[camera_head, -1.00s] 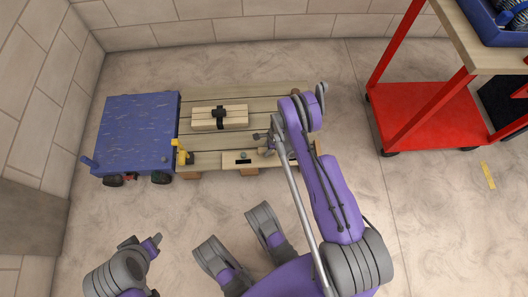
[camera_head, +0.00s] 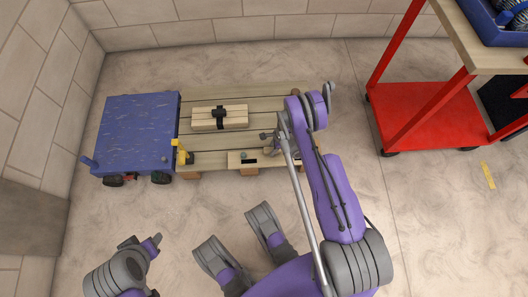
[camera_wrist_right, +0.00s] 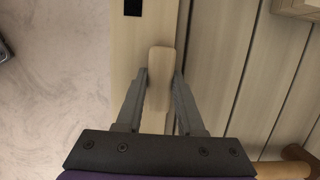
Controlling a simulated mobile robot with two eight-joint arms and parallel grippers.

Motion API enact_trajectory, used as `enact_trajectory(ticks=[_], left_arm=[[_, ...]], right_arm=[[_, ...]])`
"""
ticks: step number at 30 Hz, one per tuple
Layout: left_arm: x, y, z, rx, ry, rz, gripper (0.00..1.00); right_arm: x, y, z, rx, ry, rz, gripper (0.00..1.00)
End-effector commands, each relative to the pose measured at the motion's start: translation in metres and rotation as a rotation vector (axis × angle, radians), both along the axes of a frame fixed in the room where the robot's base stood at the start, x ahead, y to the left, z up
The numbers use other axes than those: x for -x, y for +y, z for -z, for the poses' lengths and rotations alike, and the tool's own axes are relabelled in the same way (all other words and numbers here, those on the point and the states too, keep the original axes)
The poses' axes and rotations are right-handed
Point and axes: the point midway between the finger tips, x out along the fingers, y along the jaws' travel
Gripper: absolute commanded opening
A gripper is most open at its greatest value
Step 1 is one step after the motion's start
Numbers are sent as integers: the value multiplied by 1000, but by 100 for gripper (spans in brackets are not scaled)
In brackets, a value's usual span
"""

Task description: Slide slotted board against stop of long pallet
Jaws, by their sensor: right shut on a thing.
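The slotted board (camera_head: 236,160) is a pale wooden strip with a dark slot, lying along the near edge of the long pallet (camera_head: 207,152). In the right wrist view, the slotted board (camera_wrist_right: 144,30) runs along the pallet planks, its black slot near the top edge. My right gripper (camera_head: 270,146) is low over its right part. In the wrist view, this gripper (camera_wrist_right: 160,82) is shut on an upright wooden handle (camera_wrist_right: 160,65) at the board.
A blue-topped wheeled cart (camera_head: 135,130) stands at the pallet's left end, by a yellow bracket (camera_head: 181,151). A strapped wooden bundle (camera_head: 205,120) lies on the pallet. A red shelf trolley (camera_head: 425,118) stands at the right. The floor in front is bare.

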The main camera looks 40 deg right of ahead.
Motion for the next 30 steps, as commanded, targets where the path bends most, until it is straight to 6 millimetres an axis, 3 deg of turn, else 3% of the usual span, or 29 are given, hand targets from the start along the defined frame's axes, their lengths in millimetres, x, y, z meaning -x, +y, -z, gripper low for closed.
enact_trajectory(ticks=[11,12,18,26,30], left_arm=[[0,0,0,0,0,0,50],[0,0,0,0,0,0,50],[0,0,0,0,0,0,50],[0,0,0,0,0,0,50],[0,0,-2,0,0,0,50]], right_arm=[[-1,1,0,0,0,0,0],[-1,1,0,0,0,0,39],[-1,1,0,0,0,0,72],[-1,1,0,0,0,0,72],[0,-1,-10,0,0,1,72]])
